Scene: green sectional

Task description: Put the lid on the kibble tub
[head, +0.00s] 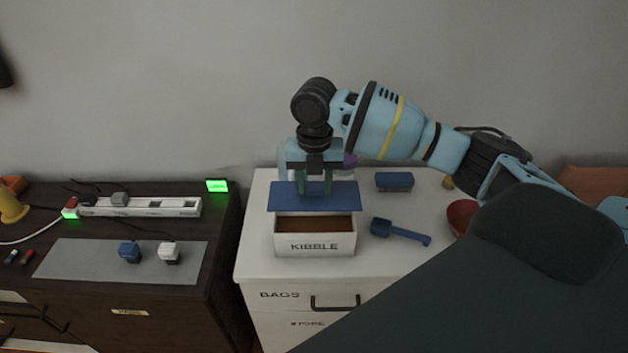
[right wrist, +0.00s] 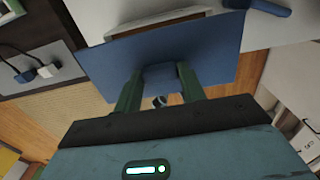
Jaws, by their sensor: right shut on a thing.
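The kibble tub (head: 314,243) is a white box lettered KIBBLE, with brown kibble showing inside, on the white cabinet. The flat blue lid (head: 314,202) is above the tub's back part, and the tub's front opening shows below the lid's edge. My right gripper (head: 315,186) points down from above and is shut on the lid's handle. In the right wrist view the green fingers clasp the handle of the blue lid (right wrist: 205,62). A strip of the tub's rim (right wrist: 158,24) shows past the lid there. My left gripper is not in view.
On the white cabinet top (head: 255,240), a blue scoop (head: 400,232) lies right of the tub, a blue block-like object (head: 394,181) is behind it, and a red bowl (head: 461,216) stands further right by my arm. A dark cabinet (head: 225,230) with a power strip (head: 145,207) stands left.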

